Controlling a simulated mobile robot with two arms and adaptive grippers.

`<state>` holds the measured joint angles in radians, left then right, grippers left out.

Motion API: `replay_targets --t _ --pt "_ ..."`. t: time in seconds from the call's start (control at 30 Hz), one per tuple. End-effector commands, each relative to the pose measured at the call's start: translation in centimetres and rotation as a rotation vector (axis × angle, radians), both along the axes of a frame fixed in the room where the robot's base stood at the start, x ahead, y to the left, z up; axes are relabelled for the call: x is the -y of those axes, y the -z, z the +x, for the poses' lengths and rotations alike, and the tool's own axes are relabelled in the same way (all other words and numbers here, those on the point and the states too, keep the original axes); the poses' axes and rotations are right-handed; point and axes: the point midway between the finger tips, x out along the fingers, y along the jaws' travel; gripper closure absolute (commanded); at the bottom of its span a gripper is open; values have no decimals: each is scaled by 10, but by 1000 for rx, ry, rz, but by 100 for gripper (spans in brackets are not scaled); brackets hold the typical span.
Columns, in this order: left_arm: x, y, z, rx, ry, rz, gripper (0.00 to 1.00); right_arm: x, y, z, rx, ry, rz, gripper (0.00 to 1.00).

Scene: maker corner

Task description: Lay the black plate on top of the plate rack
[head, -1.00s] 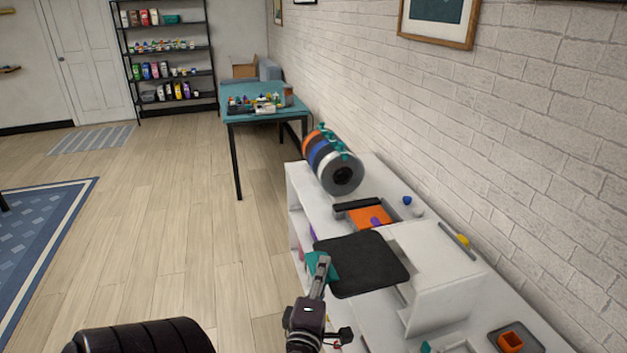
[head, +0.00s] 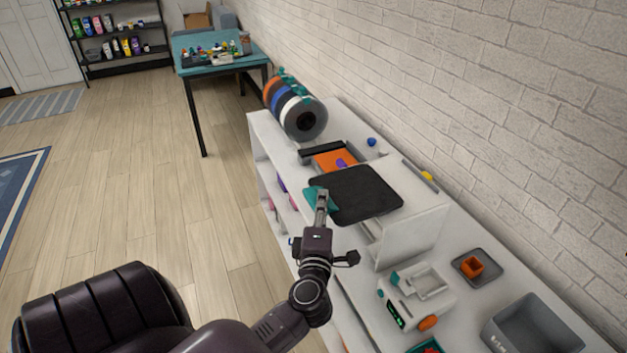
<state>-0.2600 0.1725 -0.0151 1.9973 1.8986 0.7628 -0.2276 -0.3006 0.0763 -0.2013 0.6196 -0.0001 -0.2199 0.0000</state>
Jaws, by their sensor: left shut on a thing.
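The black plate (head: 356,194) is a flat dark square with rounded corners and a teal tab (head: 313,201) at its left edge. My left gripper (head: 321,204) is shut on the plate at this tab. The white box-like stand (head: 409,239), which I take as the plate rack, is just right of the plate. In the head view the plate overlaps the rack's left part and hides some of it. I cannot tell whether they touch. My right gripper is not in view.
The white shelf unit (head: 262,152) runs along the brick wall. Behind the plate are an orange-bedded machine (head: 331,161) and spools (head: 301,116). Nearer stand a white device (head: 417,294), a small tray (head: 487,271) with an orange cube, and a grey bin (head: 531,331).

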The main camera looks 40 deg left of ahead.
Motion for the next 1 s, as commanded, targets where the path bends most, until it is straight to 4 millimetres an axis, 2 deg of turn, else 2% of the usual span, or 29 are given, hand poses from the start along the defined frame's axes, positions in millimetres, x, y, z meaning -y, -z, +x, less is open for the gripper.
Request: replay_targets --t 1.0 --pt "31 1 76 3 0 0 100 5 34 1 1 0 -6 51"
